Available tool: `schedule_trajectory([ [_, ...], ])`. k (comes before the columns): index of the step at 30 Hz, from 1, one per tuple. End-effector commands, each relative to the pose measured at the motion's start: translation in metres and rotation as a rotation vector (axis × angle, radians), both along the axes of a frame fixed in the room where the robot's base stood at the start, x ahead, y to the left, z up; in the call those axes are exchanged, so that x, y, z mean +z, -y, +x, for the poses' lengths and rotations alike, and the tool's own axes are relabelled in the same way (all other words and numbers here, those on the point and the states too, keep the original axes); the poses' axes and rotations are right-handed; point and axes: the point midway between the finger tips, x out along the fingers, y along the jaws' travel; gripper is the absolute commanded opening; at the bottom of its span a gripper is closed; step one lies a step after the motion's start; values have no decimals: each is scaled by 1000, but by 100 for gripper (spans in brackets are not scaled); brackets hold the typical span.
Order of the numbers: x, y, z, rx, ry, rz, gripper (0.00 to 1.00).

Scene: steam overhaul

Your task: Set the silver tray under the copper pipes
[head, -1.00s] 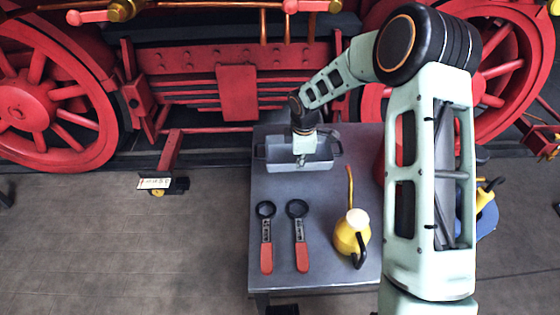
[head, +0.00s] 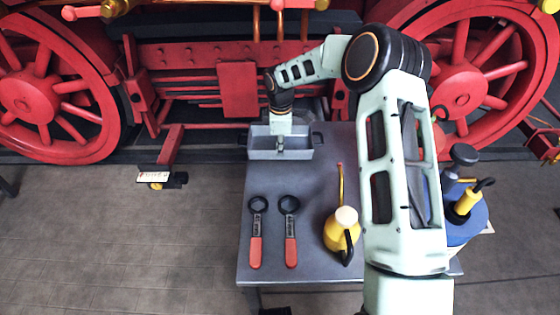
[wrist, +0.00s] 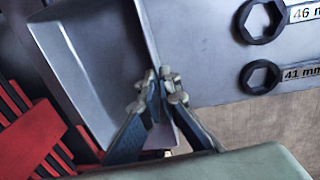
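The silver tray (head: 262,153) is a shallow rectangular metal box with dark side handles, at the back of the grey table. My gripper (head: 280,143) reaches down to it from above. In the wrist view the fingertips (wrist: 161,88) are close together with the tray's wall (wrist: 148,30) between them; the tray (wrist: 85,60) fills the left middle. I cannot tell for sure whether the tray's bottom touches the table. Thin copper pipes (head: 304,24) hang at the top of the head view, in front of the red locomotive frame, beyond the tray.
The grey table (head: 300,180) holds two red-handled ring wrenches (head: 256,235) and a yellow oil can (head: 340,232). A blue container (head: 468,222) with a yellow pump stands right of my arm. Red wheels (head: 32,98) flank the frame.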

Motion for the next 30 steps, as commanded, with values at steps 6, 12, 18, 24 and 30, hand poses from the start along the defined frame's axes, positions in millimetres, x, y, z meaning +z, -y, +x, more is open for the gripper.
schedule_trajectory([
  [6,-33,0,0,0,0,0,0],
  [12,-46,0,1,0,3,0,0],
  [18,-46,0,1,0,3,0,0],
  [24,-50,0,0,0,0,0,12],
  [30,-50,0,0,0,0,0,22],
])
